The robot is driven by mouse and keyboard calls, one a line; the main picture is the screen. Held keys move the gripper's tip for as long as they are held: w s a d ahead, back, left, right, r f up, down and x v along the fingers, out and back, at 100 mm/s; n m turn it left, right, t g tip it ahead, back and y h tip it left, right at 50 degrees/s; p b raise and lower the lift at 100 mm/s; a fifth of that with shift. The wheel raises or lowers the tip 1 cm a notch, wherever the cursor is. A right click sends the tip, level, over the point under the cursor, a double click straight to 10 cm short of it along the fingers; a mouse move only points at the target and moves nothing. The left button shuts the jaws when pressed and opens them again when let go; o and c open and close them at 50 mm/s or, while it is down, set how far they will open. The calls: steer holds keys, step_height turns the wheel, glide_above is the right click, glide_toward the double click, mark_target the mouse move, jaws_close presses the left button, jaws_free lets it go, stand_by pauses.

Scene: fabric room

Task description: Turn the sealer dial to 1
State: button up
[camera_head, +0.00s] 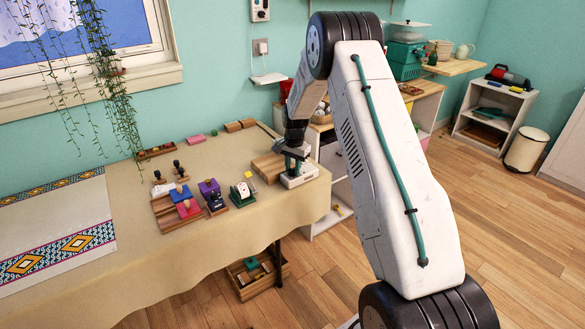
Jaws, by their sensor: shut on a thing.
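A small white device (299,178), which looks like the sealer, sits near the right end of the cloth-covered table (258,222). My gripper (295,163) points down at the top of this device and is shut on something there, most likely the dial. The dial itself is hidden by the gripper, and its number and pointer cannot be read from here.
Wooden blocks (268,167) stand just left of the device. A green and white item (243,191), a purple stamp (210,191) and a wooden tray with blue and pink pads (166,212) lie further left. A patterned runner (45,229) covers the table's left.

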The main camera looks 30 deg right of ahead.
steer(key=n, duration=0.6)
steer(key=shift+n, duration=0.3)
stand_by(0.4)
steer(key=o, duration=1)
steer(key=shift+r, duration=0.1)
step_height(320, 180, up, 8)
steer(key=shift+d+f, duration=0.15)
